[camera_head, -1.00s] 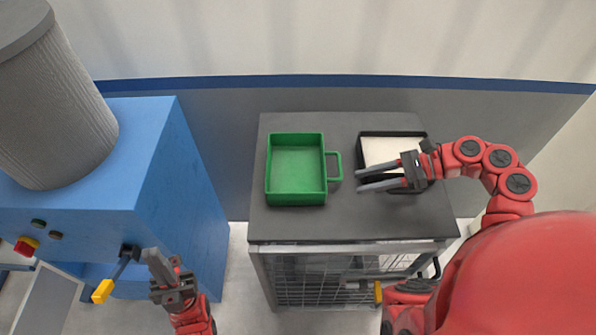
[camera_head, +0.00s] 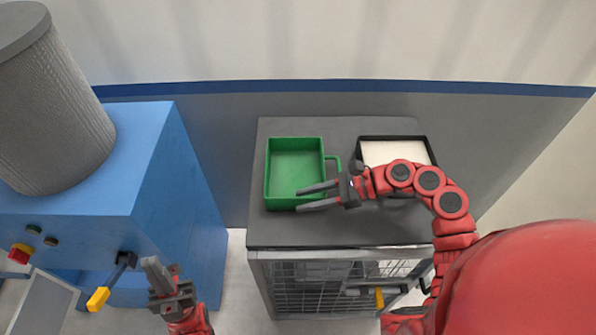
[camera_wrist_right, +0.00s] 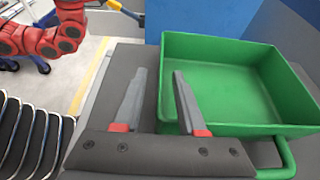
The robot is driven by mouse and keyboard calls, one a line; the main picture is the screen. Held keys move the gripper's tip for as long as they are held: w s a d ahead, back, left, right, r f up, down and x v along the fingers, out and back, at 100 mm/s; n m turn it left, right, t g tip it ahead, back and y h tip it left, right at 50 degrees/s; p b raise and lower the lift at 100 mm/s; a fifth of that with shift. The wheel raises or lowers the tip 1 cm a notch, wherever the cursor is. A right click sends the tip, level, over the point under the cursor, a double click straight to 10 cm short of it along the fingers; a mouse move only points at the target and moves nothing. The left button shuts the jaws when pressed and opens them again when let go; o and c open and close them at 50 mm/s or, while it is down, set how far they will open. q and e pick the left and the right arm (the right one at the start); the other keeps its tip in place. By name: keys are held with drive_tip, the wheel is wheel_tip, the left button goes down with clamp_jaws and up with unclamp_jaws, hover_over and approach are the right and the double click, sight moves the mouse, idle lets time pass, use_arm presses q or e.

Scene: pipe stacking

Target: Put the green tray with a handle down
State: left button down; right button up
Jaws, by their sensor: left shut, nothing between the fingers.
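The green tray (camera_head: 294,165) sits flat on the grey tabletop, empty, with its handle (camera_head: 333,160) on its right side. It also shows in the right wrist view (camera_wrist_right: 235,85), with part of the handle at the lower right edge. My right gripper (camera_head: 316,196) is open, its fingers over the tray's front right corner in the head view. My left gripper (camera_head: 152,270) is shut and empty, low at the left, away from the tray.
A black-rimmed tray with a white inside (camera_head: 394,152) lies right of the green tray, partly behind my right arm. The grey table (camera_head: 335,230) has free room along its front. A blue machine (camera_head: 185,180) with a yellow-ended lever (camera_head: 98,299) stands left.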

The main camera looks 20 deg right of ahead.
drive_tip(key=x, duration=0.2)
drive_tip(key=shift+w+a, duration=0.1)
drive_tip(key=shift+a, duration=0.15)
clamp_jaws()
idle(1.2)
